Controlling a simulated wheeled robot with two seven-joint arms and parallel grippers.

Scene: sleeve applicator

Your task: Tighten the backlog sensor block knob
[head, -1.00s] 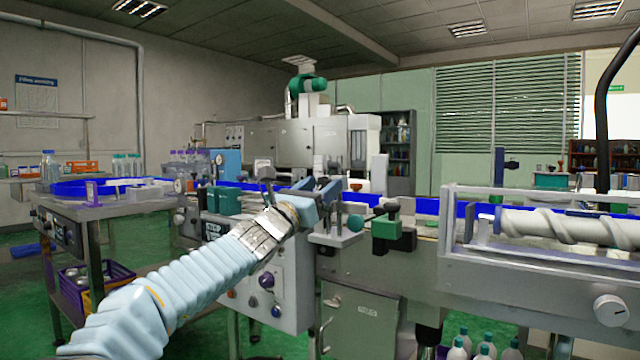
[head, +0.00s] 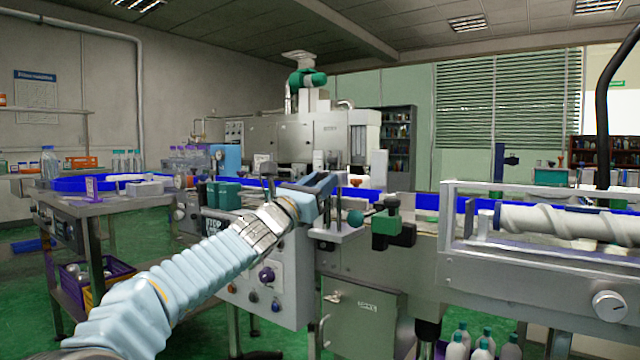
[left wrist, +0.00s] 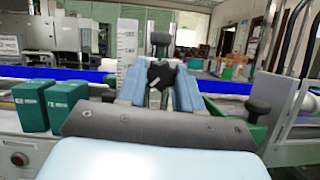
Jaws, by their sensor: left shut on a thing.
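My left gripper (head: 324,184) reaches over the front edge of the conveyor line in the head view. In the left wrist view its two light-blue fingers (left wrist: 159,80) are shut on a black lobed knob (left wrist: 161,74) with a pale mark on its face. The knob sits between the fingers, in front of an upright white ruler-like scale (left wrist: 127,52). In the head view the fingers hide this knob. The right gripper is in neither view. I cannot read a label naming the sensor block.
A green block (head: 386,226) with a dark knob stands just right of the gripper; its knob (left wrist: 257,107) shows in the wrist view. Green boxes (left wrist: 48,107) stand to the left. A guarded screw conveyor (head: 560,224) fills the right. The blue belt (head: 425,200) runs behind.

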